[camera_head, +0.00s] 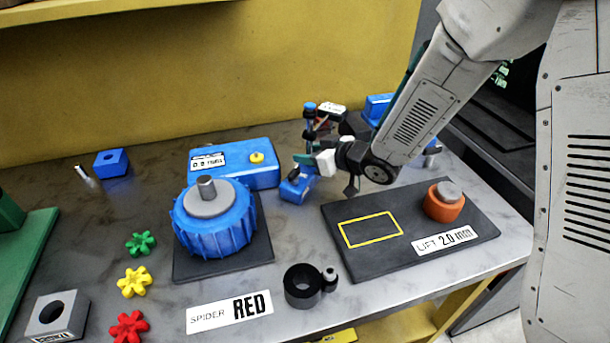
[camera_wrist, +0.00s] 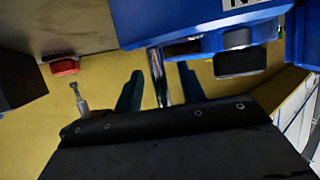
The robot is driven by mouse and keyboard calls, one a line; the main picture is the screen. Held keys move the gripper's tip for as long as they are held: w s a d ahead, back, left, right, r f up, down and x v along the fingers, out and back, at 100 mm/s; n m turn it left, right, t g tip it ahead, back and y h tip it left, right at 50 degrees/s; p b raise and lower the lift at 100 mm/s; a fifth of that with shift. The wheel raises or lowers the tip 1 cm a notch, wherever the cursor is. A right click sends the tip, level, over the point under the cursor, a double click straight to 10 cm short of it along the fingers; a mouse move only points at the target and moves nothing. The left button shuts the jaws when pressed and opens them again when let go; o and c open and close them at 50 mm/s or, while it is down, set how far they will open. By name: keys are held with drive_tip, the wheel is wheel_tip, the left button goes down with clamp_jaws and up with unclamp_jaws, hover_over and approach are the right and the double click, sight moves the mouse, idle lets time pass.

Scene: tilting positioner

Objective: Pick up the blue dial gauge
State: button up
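My gripper (camera_head: 318,162) is at the back of the bench, among blue parts and a dark upright post with a blue cap (camera_head: 310,107). I cannot tell for sure which blue part is the dial gauge. A blue block (camera_head: 297,188) sits just below and left of the gripper. In the wrist view, the two dark teal fingers of my gripper (camera_wrist: 160,88) stand apart. A shiny metal rod (camera_wrist: 158,72) shows between them, with visible gaps on both sides. A large blue body (camera_wrist: 190,20) fills the top of that view. My arm hides part of this area.
A blue box with a yellow button (camera_head: 257,158) stands left of the gripper. A dark plate with a yellow outline (camera_head: 345,232) and orange knob (camera_head: 444,202) lies in front. A ribbed blue positioner (camera_head: 213,228) stands left. Another blue part (camera_head: 378,105) is behind my arm.

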clamp_jaws()
drive_tip(key=shift+r, duration=0.1)
idle(1.2)
